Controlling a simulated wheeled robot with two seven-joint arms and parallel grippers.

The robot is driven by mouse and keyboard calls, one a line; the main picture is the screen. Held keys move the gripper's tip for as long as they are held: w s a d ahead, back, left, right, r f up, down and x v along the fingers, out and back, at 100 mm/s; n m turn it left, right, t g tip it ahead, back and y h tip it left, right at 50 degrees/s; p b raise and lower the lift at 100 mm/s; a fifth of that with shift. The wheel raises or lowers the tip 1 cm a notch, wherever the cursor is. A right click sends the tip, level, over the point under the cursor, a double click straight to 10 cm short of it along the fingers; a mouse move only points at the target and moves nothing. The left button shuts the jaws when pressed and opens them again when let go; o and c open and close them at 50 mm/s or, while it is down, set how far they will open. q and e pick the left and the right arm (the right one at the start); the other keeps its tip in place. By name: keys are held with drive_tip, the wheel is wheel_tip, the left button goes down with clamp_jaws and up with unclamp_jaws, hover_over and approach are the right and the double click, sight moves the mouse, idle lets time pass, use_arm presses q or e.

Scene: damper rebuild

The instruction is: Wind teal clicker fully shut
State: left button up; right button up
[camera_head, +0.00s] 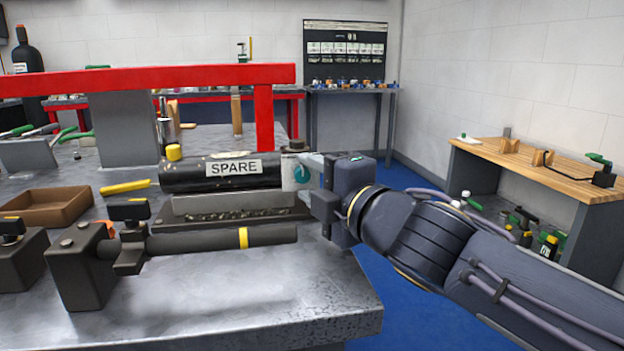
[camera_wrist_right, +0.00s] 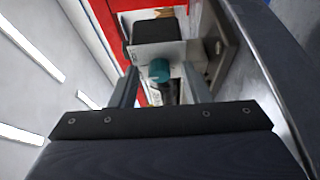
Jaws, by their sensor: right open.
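The teal clicker (camera_head: 302,174) is a small round knob at the right end of a black cylinder (camera_head: 215,178) labelled SPARE. It also shows in the right wrist view (camera_wrist_right: 160,71), between the finger lines, on a pale metal end block (camera_wrist_right: 165,50). My right gripper (camera_head: 316,183) is open, just right of the clicker and pointing left at it. In the right wrist view its two fingers (camera_wrist_right: 161,84) stand apart, one on each side of the clicker. Whether they touch it cannot be told. How far the clicker is wound is not visible. My left gripper is not in view.
A grey tray (camera_head: 225,226) lies in front of the cylinder. A dark rod in a clamp (camera_head: 85,265) is nearer, with a brown box (camera_head: 50,207) at left. A red frame (camera_head: 150,78) spans behind. The front of the metal bench (camera_head: 250,310) is clear.

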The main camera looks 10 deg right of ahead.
drive_tip(key=p+v, duration=0.3)
drive_tip(key=v, duration=0.4)
drive_tip(key=shift+s+d, duration=0.1)
drive_tip(key=shift+s, duration=0.15)
